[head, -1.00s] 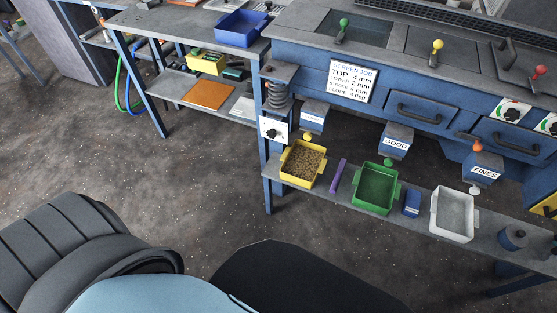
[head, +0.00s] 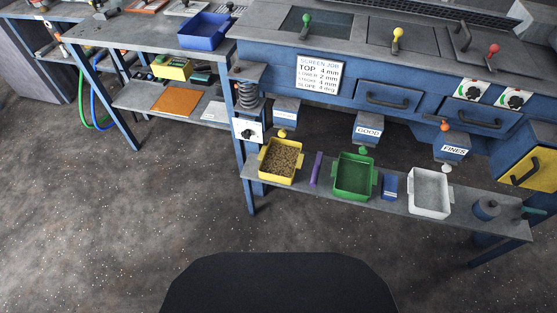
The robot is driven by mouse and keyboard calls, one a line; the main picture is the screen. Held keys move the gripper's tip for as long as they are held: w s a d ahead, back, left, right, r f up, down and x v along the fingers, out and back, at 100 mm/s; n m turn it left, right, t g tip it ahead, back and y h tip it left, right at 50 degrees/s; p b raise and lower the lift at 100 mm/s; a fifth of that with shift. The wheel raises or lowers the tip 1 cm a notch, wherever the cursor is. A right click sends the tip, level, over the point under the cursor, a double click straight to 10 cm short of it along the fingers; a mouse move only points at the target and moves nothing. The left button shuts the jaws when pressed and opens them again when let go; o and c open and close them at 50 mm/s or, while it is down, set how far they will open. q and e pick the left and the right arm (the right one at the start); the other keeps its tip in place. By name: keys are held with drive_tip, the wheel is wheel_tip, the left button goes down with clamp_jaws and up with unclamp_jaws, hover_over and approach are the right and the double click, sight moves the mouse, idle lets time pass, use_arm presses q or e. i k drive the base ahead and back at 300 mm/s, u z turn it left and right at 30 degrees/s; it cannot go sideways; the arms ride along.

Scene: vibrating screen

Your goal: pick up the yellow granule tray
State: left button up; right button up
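The yellow granule tray (head: 262,158) stands upright on the low grey shelf (head: 331,199) under the blue screening machine. It is filled with brown granules (head: 281,161) and sits at the shelf's left end, below the left chute (head: 286,112). A yellow knob (head: 282,134) shows just above its back rim. Neither of my grippers shows in the head view.
Right of the tray are a purple bar (head: 316,168), a green tray (head: 353,175), a blue box (head: 389,187), a white tray (head: 430,192) and dark weights (head: 486,209). A blue leg (head: 246,180) stands left of the tray. The floor in front is clear.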

sight(280, 160)
drive_tip(key=z, duration=1.6)
drive_tip(key=i, duration=1)
drive_tip(key=u, duration=1.05)
